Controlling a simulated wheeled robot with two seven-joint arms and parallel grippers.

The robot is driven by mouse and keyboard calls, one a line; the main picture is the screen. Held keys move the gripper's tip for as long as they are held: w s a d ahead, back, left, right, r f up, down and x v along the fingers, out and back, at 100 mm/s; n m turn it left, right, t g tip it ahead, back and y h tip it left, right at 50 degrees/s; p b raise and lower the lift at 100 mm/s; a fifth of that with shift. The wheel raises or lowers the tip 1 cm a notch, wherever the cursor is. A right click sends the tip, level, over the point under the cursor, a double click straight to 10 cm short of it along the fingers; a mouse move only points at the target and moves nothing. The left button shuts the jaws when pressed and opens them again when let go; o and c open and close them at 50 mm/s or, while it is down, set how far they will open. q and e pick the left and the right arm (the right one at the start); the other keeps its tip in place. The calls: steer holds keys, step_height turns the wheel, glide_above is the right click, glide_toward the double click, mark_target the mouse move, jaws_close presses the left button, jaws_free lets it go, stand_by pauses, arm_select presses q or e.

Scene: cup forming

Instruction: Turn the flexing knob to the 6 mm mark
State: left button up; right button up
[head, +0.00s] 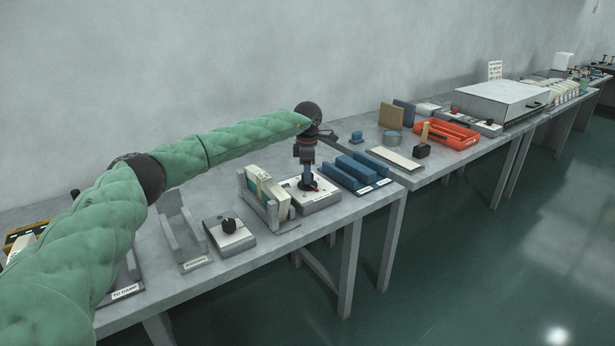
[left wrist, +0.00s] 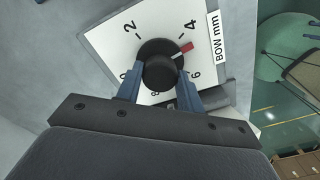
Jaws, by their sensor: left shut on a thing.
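The flexing knob is a round black knob (left wrist: 160,60) with a red pointer, on a white dial plate (left wrist: 107,42) marked "BOW mm". The pointer lies between the 4 and 6 marks, closer to the 4. My left gripper (left wrist: 158,76) is shut on the knob, its two blue fingers on either side. In the head view my left gripper (head: 307,184) points down over the knob's white box (head: 318,198) on the near table. The gripper hides most of the knob there. My right gripper is not in view.
Left of the box stands a rack with upright pieces (head: 262,190), then another box with a black knob (head: 229,226). Blue blocks (head: 362,168) lie just to the right. An orange tray (head: 446,134) is on the table beyond.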

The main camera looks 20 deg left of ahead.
arm_select(q)
steer(key=m+b, duration=0.1)
steer(key=m, duration=0.5)
steer(key=shift+b, duration=0.4)
steer(key=shift+m+b, duration=0.35)
steer(key=shift+m, duration=1.85)
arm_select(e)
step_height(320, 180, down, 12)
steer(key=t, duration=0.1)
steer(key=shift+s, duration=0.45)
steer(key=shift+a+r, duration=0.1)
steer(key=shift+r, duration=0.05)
arm_select(q)
steer(key=o, duration=1)
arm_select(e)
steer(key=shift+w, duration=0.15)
arm_select(q)
steer(key=shift+r, duration=0.1)
